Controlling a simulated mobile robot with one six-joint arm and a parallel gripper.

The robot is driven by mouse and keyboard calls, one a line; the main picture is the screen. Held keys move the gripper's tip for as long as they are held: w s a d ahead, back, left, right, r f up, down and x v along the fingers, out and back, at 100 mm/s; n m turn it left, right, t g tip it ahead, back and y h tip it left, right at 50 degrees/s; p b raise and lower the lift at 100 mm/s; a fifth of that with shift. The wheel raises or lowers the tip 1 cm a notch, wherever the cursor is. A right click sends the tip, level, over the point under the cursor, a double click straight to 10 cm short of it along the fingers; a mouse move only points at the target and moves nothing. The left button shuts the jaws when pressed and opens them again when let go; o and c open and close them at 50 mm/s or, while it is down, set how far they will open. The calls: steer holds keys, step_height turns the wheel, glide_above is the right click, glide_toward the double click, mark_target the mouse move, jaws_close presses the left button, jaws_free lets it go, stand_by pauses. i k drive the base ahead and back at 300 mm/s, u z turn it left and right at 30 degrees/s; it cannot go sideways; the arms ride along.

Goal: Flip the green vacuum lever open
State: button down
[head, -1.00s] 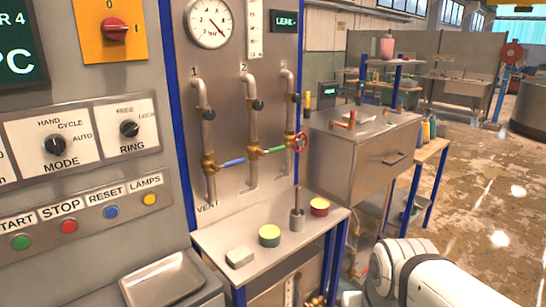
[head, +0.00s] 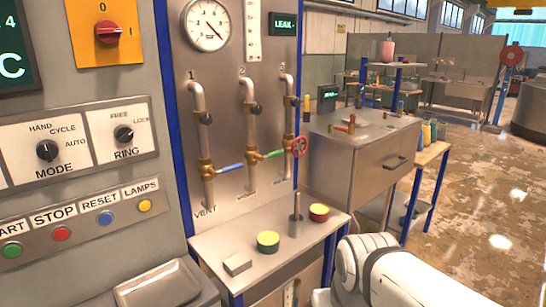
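The green lever (head: 272,154) sticks out to the right from the brass valve (head: 251,158) on pipe 2 of the vertical panel. It lies nearly level, across its pipe, tilted slightly up at its right end. A similar blue lever (head: 231,167) sticks out from the valve on pipe 1, to its left. A red handwheel (head: 300,146) sits on pipe 3, close to the green lever's right end. My gripper is not in view. Only a white link of my arm shows at the bottom right, well apart from the lever.
A small shelf (head: 213,240) under the panel carries a grey block (head: 237,264), a green and yellow round piece (head: 268,241), a metal post (head: 295,226) and a red round piece (head: 319,212). A steel cabinet (head: 368,162) stands to the right. Floor (head: 470,225) beyond it is clear.

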mark_target(275, 154)
steer(key=i, duration=0.85)
steer(key=u, duration=0.05)
